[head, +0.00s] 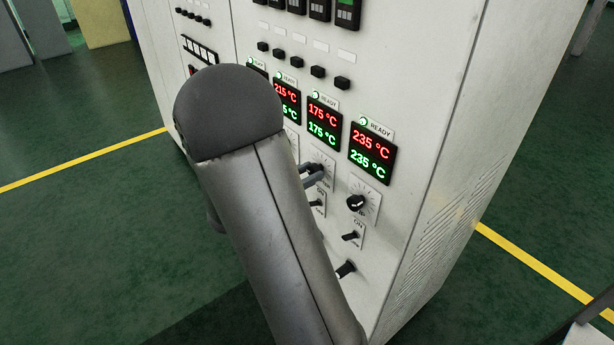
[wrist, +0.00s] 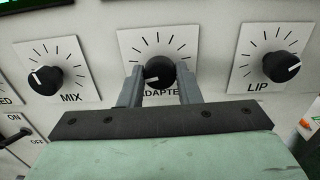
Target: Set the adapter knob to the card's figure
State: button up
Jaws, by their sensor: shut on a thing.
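The adapter knob (wrist: 160,70) is black and round, on a white dial plate with tick marks, in the middle of the wrist view. Its white pointer mark points left and slightly down. The "ADAPTER" label below it is partly covered. My gripper (wrist: 160,76) has one finger on each side of the knob and is shut on it. In the head view, the fingertips of my gripper (head: 313,174) are at the panel, and the knob is mostly hidden. The display above it (head: 323,121) reads 175 °C in red and 175 °C in green. I see no card with a figure.
The MIX knob (wrist: 45,80) is left of the adapter knob and the LIP knob (wrist: 281,66) is right of it. The LIP display (head: 372,150) reads 235 °C twice. Switches (head: 351,236) sit below the knobs. Green floor is open around the cabinet (head: 420,120).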

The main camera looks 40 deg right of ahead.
jog(key=m+b, duration=0.4)
jog(key=shift+f, duration=0.3)
jog(key=m+b, duration=0.8)
jog(key=b, duration=0.2)
jog(key=m+b, duration=0.2)
jog(key=b, duration=0.1)
jog(key=shift+r+m, duration=0.2)
jog(key=shift+m, duration=0.2)
jog(key=o, duration=1)
jog(key=shift+r, duration=0.1)
jog(key=shift+c, duration=0.2)
jog(key=shift+a, duration=0.1)
jog(key=a+p, duration=0.1)
jog(key=a, duration=1.6)
jog(key=shift+w+a, duration=0.15)
jog(key=shift+w, duration=0.15)
